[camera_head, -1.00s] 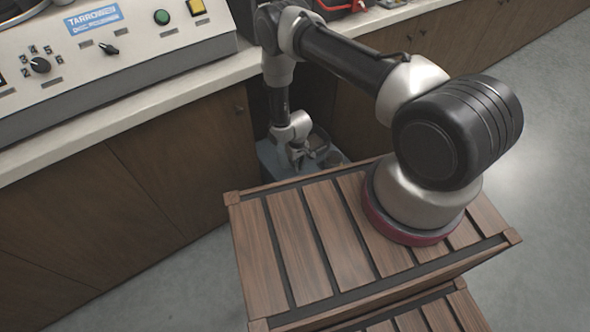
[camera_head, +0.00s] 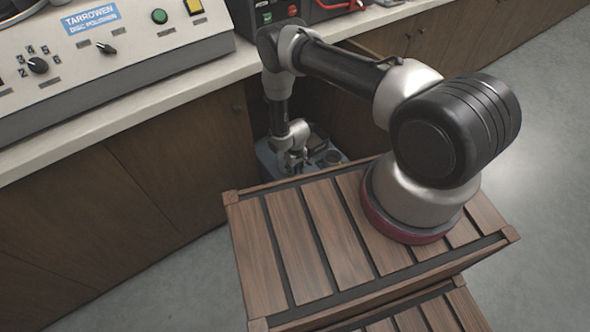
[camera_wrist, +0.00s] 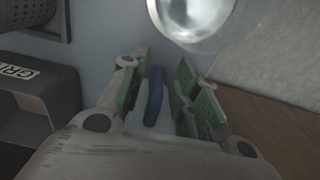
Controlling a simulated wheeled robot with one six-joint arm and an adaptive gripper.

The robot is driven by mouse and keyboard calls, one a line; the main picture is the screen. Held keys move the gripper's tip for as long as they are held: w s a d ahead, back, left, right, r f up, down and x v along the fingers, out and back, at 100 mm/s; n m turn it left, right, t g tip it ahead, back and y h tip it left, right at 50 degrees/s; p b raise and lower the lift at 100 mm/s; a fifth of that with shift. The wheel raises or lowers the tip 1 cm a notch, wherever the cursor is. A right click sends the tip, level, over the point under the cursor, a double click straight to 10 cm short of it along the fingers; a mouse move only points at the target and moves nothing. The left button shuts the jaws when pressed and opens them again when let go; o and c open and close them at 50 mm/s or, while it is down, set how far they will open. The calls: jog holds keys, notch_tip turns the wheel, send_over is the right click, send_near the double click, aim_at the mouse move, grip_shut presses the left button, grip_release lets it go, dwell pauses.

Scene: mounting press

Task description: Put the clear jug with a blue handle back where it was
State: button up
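The clear jug (camera_wrist: 192,18) shows at the top of the wrist view, partly cut off by the frame edge. Its blue handle (camera_wrist: 154,96) lies between the two green-padded fingers of my gripper (camera_wrist: 160,82). The fingers stand apart, with a gap visible between the handle and the right finger. In the head view my gripper (camera_head: 291,160) is down at the blue-grey tray (camera_head: 268,156) in the open bay below the bench. The jug cannot be made out there.
A dark box marked "GRI" (camera_wrist: 35,98) and a perforated grey holder (camera_wrist: 52,22) are left of my gripper. The bay has cabinet wood (camera_head: 240,150) at its left side. The bench (camera_head: 120,115) overhangs above.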

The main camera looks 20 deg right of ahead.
notch_tip(320, 180, up, 12)
jog(key=shift+s, duration=0.15)
dwell(0.4)
jog(key=shift+r, duration=0.1)
